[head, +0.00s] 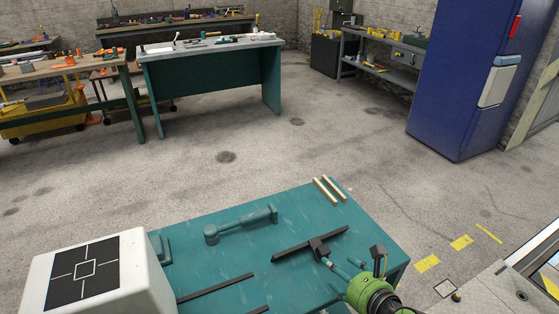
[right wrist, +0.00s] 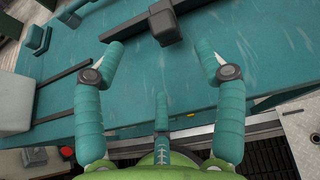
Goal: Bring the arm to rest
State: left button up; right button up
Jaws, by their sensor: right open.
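My right gripper (head: 345,262) reaches in from the bottom right of the head view, over the near right part of the teal table (head: 290,218). In the right wrist view its teal fingers (right wrist: 160,58) are spread wide apart with nothing between them. A dark bar with a square block (right wrist: 165,22) lies on the table beyond the fingertips; the bar also shows in the head view (head: 290,252). I cannot tell exactly how high the fingers are above the table. My left gripper is not in view.
A teal tool-shaped piece (head: 243,224), pale strips (head: 329,190) and dark bars (head: 215,288) lie on the table. A white block with a black marker (head: 130,262) stands at lower left. Open floor (head: 330,135) separates the table from benches and a blue cabinet (head: 460,85).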

jog(key=s+d+f+n+g+h, duration=0.15)
jog(key=s+f+n+g, duration=0.25)
jog(key=s+n, duration=0.95)
jog(key=s+f+n+g+h, duration=0.4)
jog(key=s+n, duration=0.5)
jog(key=n, duration=1)
notch_tip(320, 180, down, 22)
jog(key=s+g+y, duration=0.1)
jog(key=s+g, duration=0.1)
jog(key=s+d+f+g, duration=0.1)
jog(key=s+d+f, duration=0.1)
jog(key=s+f, duration=1.1)
jog(key=s, duration=0.3)
jog(key=shift+d+f, duration=0.4)
